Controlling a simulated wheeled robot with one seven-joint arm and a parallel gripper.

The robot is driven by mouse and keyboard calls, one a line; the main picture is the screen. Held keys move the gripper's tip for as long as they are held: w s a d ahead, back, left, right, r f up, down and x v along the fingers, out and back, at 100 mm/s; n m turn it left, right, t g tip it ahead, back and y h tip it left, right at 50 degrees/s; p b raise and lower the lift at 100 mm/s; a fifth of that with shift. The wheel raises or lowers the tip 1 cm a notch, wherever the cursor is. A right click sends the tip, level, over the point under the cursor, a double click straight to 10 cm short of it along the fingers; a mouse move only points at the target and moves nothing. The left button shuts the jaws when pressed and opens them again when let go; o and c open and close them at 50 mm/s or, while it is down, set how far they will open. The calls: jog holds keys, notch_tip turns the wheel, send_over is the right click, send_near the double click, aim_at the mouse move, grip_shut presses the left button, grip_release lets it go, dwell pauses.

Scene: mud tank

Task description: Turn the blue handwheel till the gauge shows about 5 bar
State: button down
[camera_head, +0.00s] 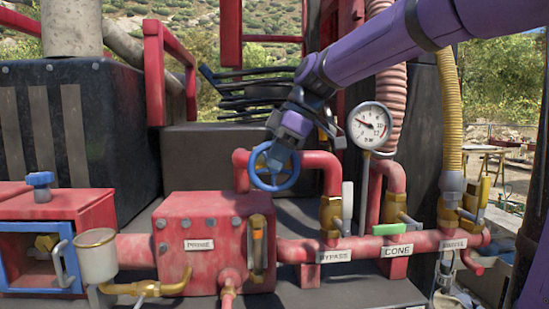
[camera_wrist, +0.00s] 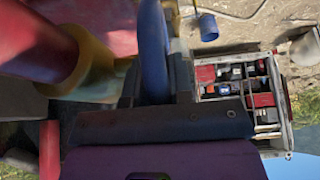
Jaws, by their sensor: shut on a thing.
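The blue handwheel (camera_head: 272,187) stands upright in front of the red pipework, left of the bypass valve. My gripper (camera_head: 279,156) reaches down to it from the upper right and is shut on the wheel. In the wrist view, the blue rim (camera_wrist: 152,48) runs down between the dark fingers (camera_wrist: 157,92), which hide its lower part. The round white pressure gauge (camera_head: 370,126) stands to the right on a pipe. Its red needle points left and slightly up from the centre; the exact reading is too small to tell.
A red manifold with labels "BYPASS" (camera_head: 334,256) and "CONE" (camera_head: 397,250) runs below the gauge, with brass valves and a green lever (camera_head: 389,229). A red box (camera_head: 200,265) stands left of it. My purple arm passes above the gauge. An open toolbox (camera_wrist: 238,90) shows in the wrist view.

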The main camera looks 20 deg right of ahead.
dwell(0.3)
jog(key=c, duration=1)
grip_release()
jog(key=shift+d+r, duration=0.1)
jog(key=v, duration=1)
jog(key=shift+d+r, duration=0.2)
jog(key=shift+d, duration=0.1)
jog(key=shift+s, duration=0.1)
jog(key=s+f+m+t+h, duration=0.3)
jog(key=s+f+m+h, duration=0.2)
jog(key=s+f+m, duration=0.9)
jog(key=s+d+f, duration=0.1)
jog(key=s+f, duration=0.4)
jog(key=f, duration=0.1)
